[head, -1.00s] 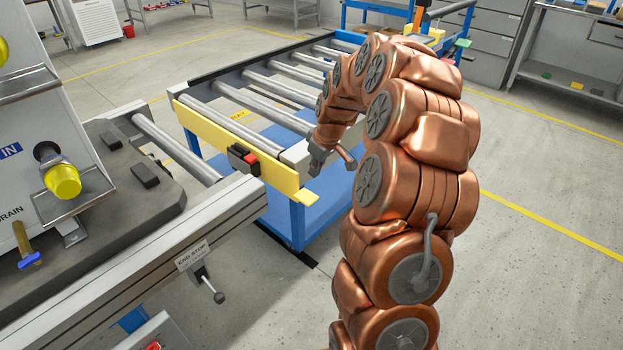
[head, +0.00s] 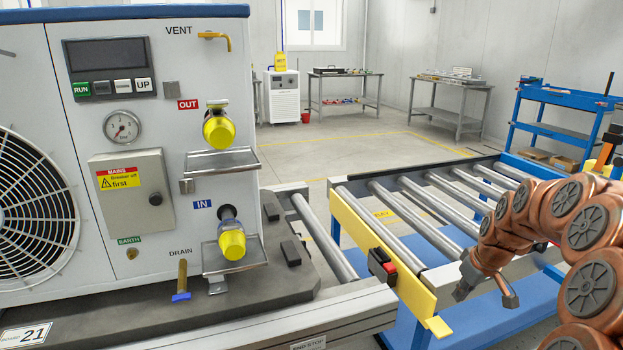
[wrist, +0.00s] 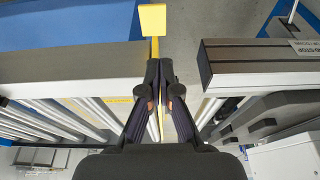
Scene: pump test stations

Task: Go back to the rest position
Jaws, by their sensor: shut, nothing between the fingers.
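My gripper (wrist: 159,80) is shut and empty in the wrist view, its dark fingertips together over the gap between the two roller conveyors. A yellow bar (wrist: 152,20) lies beyond the fingertips there. In the head view my copper arm comes in from the right edge, and my gripper (head: 487,290) hangs by the near end of the roller cart, right of the yellow bar (head: 385,250). Its fingers are small in that view. Whether it touches anything there I cannot tell.
A pump test unit (head: 120,150) with yellow-capped ports stands at left on a dark plate (head: 290,285). The roller cart (head: 440,215) with a blue frame stands at centre right. Grey benches (head: 450,100) and a white cabinet (head: 281,97) stand at the back. Open floor lies between.

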